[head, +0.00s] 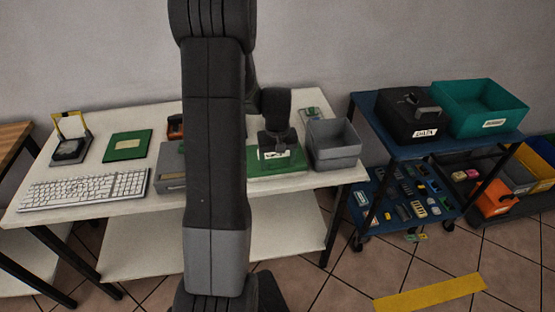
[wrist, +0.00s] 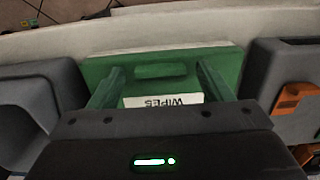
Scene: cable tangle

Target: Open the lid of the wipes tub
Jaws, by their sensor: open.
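The wipes tub (head: 292,164) is green and stands on the white table below my gripper (head: 277,150). In the wrist view the tub (wrist: 160,57) fills the middle, with a white WIPES label (wrist: 163,100) upside down and a darker green raised or sunken strip (wrist: 160,71) beyond it. My gripper (wrist: 159,69) is open, with one finger on each side of the label and strip. I cannot tell whether the fingers touch the tub. The lid looks shut, but my gripper hides part of the tub.
A grey open bin (head: 334,142) stands close to the tub's right. A grey box (head: 169,168) is to its left, partly behind my arm. A keyboard (head: 85,189) and a green board (head: 128,145) lie further left. A blue cart (head: 395,150) stands right of the table.

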